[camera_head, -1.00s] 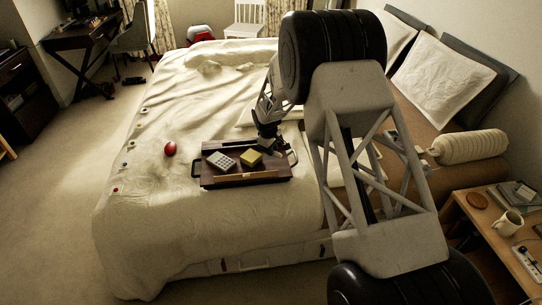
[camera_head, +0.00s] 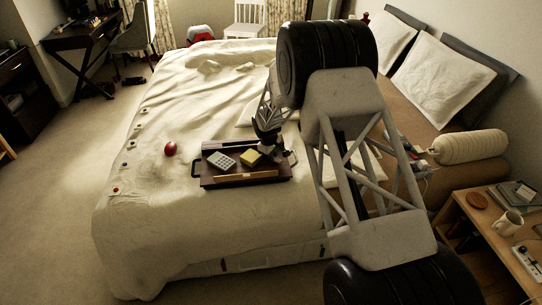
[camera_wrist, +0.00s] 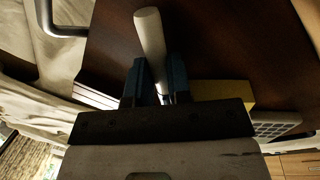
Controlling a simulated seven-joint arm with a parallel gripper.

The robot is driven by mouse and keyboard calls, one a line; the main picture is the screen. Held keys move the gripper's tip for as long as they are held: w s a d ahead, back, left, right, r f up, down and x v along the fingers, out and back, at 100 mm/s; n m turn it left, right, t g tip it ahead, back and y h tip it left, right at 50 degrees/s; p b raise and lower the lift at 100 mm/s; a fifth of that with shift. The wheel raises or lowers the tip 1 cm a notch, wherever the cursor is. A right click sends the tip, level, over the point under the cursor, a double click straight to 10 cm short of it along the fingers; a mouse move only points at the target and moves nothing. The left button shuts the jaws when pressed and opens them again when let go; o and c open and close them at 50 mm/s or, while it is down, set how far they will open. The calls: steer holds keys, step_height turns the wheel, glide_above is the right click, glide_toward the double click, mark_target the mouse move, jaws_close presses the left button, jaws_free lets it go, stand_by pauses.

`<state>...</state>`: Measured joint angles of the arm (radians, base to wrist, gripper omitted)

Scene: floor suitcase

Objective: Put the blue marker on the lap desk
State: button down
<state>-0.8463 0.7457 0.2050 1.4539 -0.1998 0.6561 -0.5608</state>
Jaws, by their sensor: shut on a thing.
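The lap desk (camera_head: 208,181) is a dark brown tray with side handles, lying on the bed. Its dark surface (camera_wrist: 225,40) fills the upper part of the wrist view. My gripper (camera_head: 268,150) is at the desk's back right part, beside the yellow block. In the wrist view my gripper (camera_wrist: 158,75) is shut on a pale, slim cylinder, the marker (camera_wrist: 150,35), which points away over the desk. Its lower part is hidden between the fingers, and little blue shows on it. I cannot tell whether it touches the desk.
On the desk lie a yellow block (camera_head: 251,157), a pale gridded calculator-like thing (camera_head: 222,161) and a light wooden strip (camera_head: 245,175) along the front. A red ball (camera_head: 170,148) lies on the bed to the left. A metal handle (camera_wrist: 62,30) shows at the desk's edge.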

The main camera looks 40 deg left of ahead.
steer(key=shift+f, duration=0.15)
steer(key=c, duration=1.1)
jaws_free()
steer(key=shift+o, duration=0.2)
step_height(320, 180, up, 12)
steer(key=s, duration=0.1)
steer(key=shift+s, duration=0.4)
